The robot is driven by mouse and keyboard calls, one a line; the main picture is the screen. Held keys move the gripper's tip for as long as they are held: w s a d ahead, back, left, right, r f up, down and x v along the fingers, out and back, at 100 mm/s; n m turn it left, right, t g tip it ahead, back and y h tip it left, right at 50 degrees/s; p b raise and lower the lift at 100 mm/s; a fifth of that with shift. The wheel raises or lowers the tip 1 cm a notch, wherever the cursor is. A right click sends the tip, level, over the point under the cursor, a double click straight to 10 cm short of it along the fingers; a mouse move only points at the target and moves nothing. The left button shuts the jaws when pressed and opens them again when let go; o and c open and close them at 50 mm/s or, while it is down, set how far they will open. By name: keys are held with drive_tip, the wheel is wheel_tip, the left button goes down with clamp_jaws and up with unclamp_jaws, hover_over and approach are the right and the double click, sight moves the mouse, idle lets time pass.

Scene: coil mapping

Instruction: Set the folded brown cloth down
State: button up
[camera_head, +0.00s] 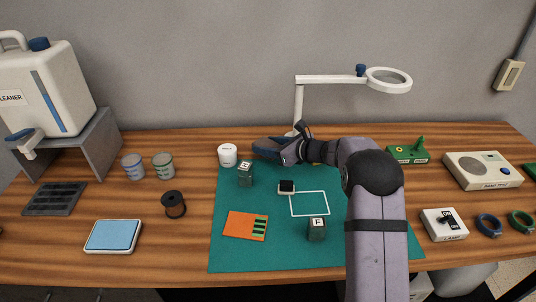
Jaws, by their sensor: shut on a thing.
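My gripper (262,150) is over the back left edge of the green mat (280,258), just right of a white tub. Its jaws are shut, but the thing between them is hidden by the fingers and wrist. I cannot make out the folded brown cloth anywhere in this view. The arm comes in from the front right and covers the right part of the mat.
On the mat are block B (245,174), block F (317,229), a small dark-topped block (287,187), an orange card (240,225) and a white square outline. The white tub (228,155) is close to my gripper. A magnifier lamp (388,80) stands behind.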

drive_tip(key=shift+f, duration=1.85)
drive_tip(key=o, duration=1)
drive_tip(key=shift+f, duration=0.1)
drive_tip(key=b+v, duration=0.1)
drive_tip(key=v, duration=1.1)
drive_tip(key=shift+s, duration=0.1)
